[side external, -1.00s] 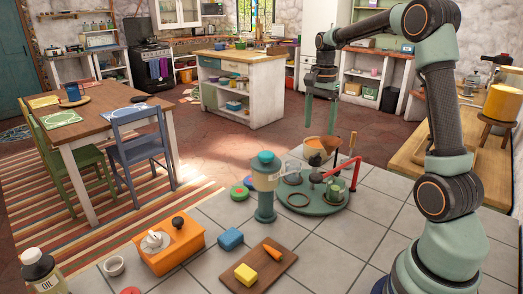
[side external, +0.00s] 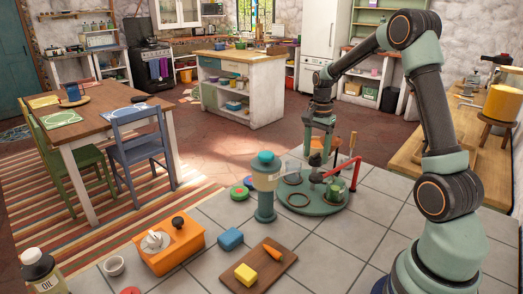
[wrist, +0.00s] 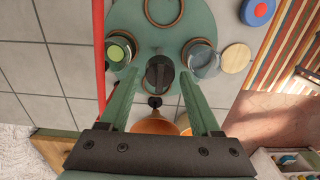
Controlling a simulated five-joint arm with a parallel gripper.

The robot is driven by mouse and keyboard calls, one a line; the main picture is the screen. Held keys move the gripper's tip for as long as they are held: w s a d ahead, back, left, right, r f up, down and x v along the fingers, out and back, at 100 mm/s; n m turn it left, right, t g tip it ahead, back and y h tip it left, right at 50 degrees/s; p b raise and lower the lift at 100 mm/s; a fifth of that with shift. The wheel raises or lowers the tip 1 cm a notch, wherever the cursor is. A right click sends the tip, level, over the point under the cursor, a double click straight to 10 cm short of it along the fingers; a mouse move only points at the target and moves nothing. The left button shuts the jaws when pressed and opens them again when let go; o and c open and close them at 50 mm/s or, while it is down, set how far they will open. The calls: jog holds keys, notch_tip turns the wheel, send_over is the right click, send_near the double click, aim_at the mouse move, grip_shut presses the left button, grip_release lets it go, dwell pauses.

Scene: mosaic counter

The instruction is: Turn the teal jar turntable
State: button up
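The teal turntable (side external: 318,208) is a round plate on the tiled counter, and it fills the upper middle of the wrist view (wrist: 150,40). A dark upright knob (wrist: 160,75) stands on it. A glass jar with green contents (wrist: 118,50) and a clear glass jar (wrist: 202,58) stand on either side of the knob. A brown ring (wrist: 165,22) lies on the plate. My gripper (side external: 318,155) is open above the turntable's far side. In the wrist view its fingers (wrist: 161,100) lie either side of the knob, apart from it; height is unclear.
A red bar (wrist: 99,50) rises close beside my left finger in the wrist view. An orange bowl (wrist: 155,126) is behind the turntable. A teal-lidded canister (side external: 265,190) stands left of it. A board with food (side external: 275,275) lies in front.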

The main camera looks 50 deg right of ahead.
grip_shut()
dwell(1.2)
